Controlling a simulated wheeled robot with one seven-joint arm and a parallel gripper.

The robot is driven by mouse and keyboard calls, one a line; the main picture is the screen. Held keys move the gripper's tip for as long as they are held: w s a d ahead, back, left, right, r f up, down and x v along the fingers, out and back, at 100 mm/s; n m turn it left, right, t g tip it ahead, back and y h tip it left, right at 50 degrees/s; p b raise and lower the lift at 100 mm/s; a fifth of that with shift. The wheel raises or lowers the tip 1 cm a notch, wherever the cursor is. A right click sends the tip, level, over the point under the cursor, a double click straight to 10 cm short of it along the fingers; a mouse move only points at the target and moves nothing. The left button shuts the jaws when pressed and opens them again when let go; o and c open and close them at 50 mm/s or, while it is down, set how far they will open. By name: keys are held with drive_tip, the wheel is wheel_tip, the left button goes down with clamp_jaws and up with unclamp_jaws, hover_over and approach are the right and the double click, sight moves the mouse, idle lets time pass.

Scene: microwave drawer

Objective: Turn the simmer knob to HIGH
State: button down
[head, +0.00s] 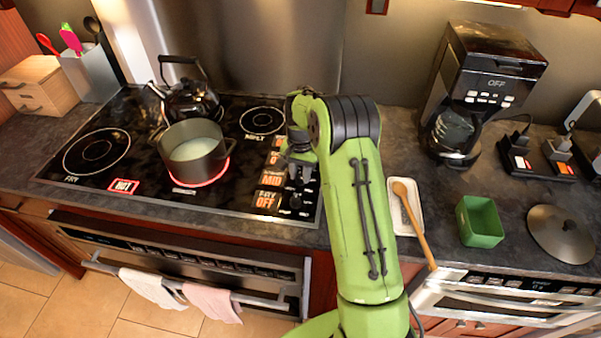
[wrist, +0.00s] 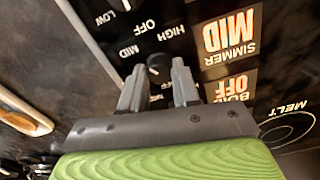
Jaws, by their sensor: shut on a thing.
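The simmer knob (wrist: 156,64) is a small dark knob on the black cooktop panel, seen between my fingers in the wrist view. My gripper (wrist: 159,72) is shut on it, with one grey finger on each side. My gripper also shows over the knob column in the head view (head: 300,174), where it hides the simmer knob. The orange simmer display (wrist: 232,38) reads MID; it also shows in the head view (head: 271,180). White LOW, MID, HIGH and OFF marks lie around the knobs; the knob's exact pointing is unclear.
A grey pot (head: 193,150) of pale liquid sits on a glowing red burner, with a dark kettle (head: 185,98) behind it. The fry display (head: 268,200) reads OFF. A wooden spoon (head: 413,220), green box (head: 480,222) and coffee maker (head: 475,90) stand to the right.

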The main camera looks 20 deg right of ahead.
sight(301, 176)
drive_tip(key=m+b, duration=0.1)
drive_tip(key=m, duration=0.5)
drive_tip(key=shift+w, duration=0.1)
drive_tip(key=m+b, duration=0.1)
drive_tip(key=m, duration=0.5)
drive_tip(key=shift+m+b, duration=0.3)
drive_tip(key=shift+b, duration=0.05)
drive_tip(key=shift+r, duration=0.1)
drive_tip(key=c, duration=0.8)
unclamp_jaws()
wheel_tip(301, 176, up, 16)
drive_tip(key=p, duration=0.3)
drive_tip(key=shift+f, duration=0.2)
